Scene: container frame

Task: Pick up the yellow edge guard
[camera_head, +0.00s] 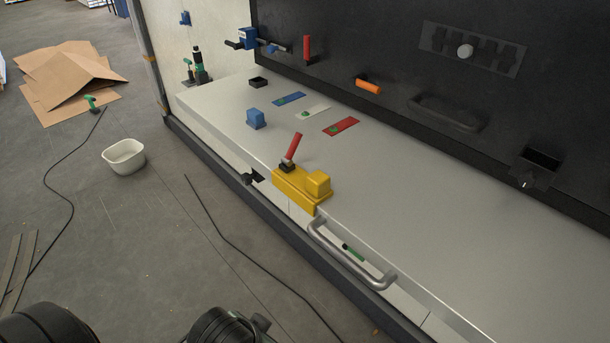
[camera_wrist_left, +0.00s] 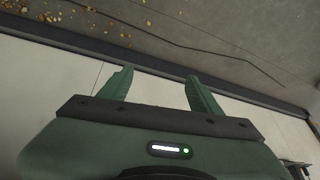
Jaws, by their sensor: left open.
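The yellow edge guard (camera_head: 294,192) sits over the front edge of the pale worktop (camera_head: 420,215), with a raised block at its right end. A toggle clamp with a red handle (camera_head: 293,146) stands at its back left; the handle tilts up. In the left wrist view my left gripper (camera_wrist_left: 159,76) is open, with two green fingers apart and nothing between them. The guard does not show in that view. Dark parts of my own arms show at the bottom of the head view, but neither gripper's fingers show there.
A metal bar handle (camera_head: 345,258) is on the front face, right of the guard. A blue block (camera_head: 256,118) and blue, white and red plates lie farther back. A dark panel (camera_head: 400,60) rises behind. A white tub (camera_head: 124,156) and cables are on the floor.

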